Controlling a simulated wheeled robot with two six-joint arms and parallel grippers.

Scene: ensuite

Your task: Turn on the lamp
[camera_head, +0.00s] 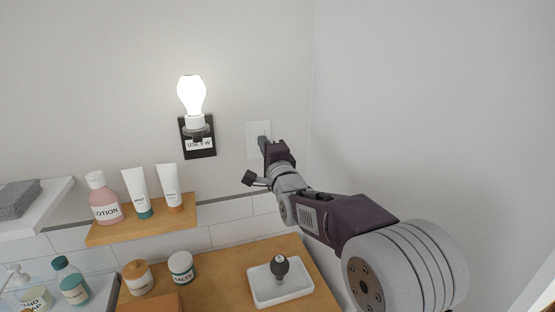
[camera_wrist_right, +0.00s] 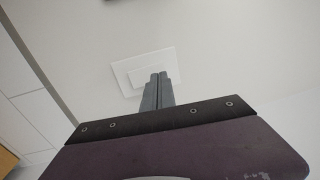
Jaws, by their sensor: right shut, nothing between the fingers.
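The lamp (camera_head: 191,96) is a bare bulb on a black wall plate, and it glows bright white. A white wall switch (camera_head: 258,131) sits to the right of the lamp. My right gripper (camera_head: 263,143) is shut and empty, with its fingertips at the lower part of the switch. In the right wrist view the closed fingers (camera_wrist_right: 158,78) overlap the switch plate (camera_wrist_right: 140,72) and hide part of it. I cannot tell whether the tips touch it. My left gripper is not in view.
A wooden shelf (camera_head: 139,225) with a lotion bottle (camera_head: 104,200) and two tubes is below the lamp. A wooden counter (camera_head: 222,275) holds jars and a white tray (camera_head: 281,286) with a dark knobbed object. A white wall is close on the right.

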